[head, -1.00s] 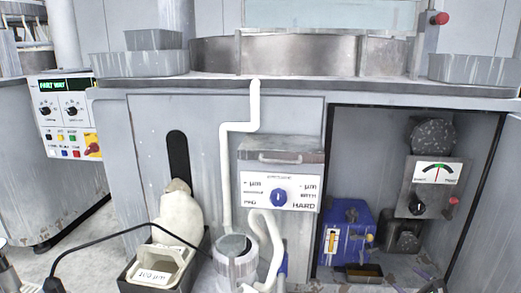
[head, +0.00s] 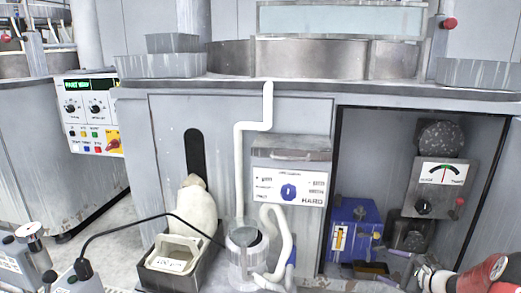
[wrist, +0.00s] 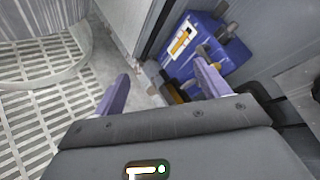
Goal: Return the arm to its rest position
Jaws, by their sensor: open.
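My gripper (wrist: 160,84) is open in the wrist view, its two purple fingers spread with nothing held between them. In the head view my gripper (head: 388,265) shows low at the right, in front of the open cabinet bay. Its fingers point left, and my red and white arm comes in from the bottom right corner. The blue unit (head: 353,228) stands inside the bay beyond the fingers. In the wrist view the blue unit (wrist: 208,45) lies ahead of the right finger, apart from it as far as I can tell.
The cabinet bay's right wall (head: 482,190) rises behind my arm. A gauge box (head: 440,188) hangs in the bay. A white pipe (head: 239,170) runs down the cabinet front to a round pot (head: 246,262). A dark bin (head: 205,272) stands left of it. A floor grating (wrist: 40,95) shows left in the wrist view.

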